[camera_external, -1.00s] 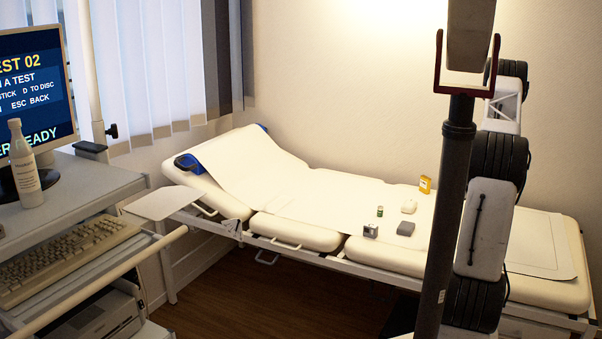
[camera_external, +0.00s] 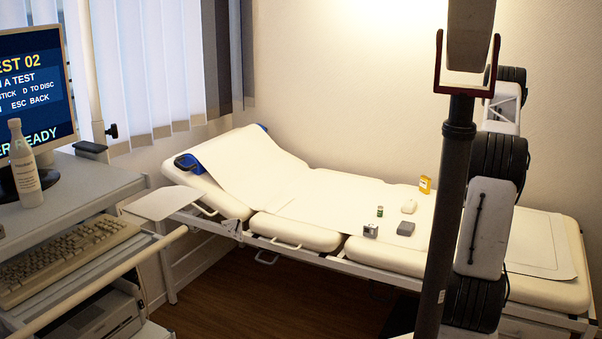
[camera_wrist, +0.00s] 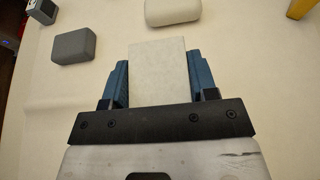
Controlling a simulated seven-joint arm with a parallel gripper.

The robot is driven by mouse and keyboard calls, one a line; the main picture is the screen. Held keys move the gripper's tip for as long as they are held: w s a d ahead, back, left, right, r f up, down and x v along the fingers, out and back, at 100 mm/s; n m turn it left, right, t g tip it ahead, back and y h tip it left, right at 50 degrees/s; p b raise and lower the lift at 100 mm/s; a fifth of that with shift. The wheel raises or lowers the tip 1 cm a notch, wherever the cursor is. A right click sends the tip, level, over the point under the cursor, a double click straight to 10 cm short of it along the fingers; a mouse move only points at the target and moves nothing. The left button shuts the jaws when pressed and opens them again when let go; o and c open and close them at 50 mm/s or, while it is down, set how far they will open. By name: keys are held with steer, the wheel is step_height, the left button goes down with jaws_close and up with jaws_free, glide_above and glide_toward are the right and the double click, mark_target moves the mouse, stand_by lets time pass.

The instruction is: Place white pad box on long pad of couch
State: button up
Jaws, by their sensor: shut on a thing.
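A white pad box (camera_wrist: 158,72) is between the two blue fingers of my gripper (camera_wrist: 157,62) in the wrist view. The gripper is shut on it. The long pad (camera_external: 390,257) of the cream couch is at the right in the external view, partly covered by white paper. The paper-covered surface lies below the box in the wrist view. I cannot tell if the box touches it. My gripper and the white box are not visible in the external view, where a dark pole and my arm block part of the couch.
Small things stand on the couch: a grey block (camera_external: 405,229), a rounded white item (camera_external: 409,206), a yellow box (camera_external: 425,184), a green can (camera_external: 380,211) and a small grey device (camera_external: 370,231). The paper left of them is clear. A desk (camera_external: 95,190) stands at left.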

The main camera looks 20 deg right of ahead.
steer(key=o, duration=1)
steer(key=shift+c, duration=0.2)
steer(key=shift+s+r, duration=0.1)
steer(key=v, duration=1.2)
steer(key=shift+a+r, duration=0.1)
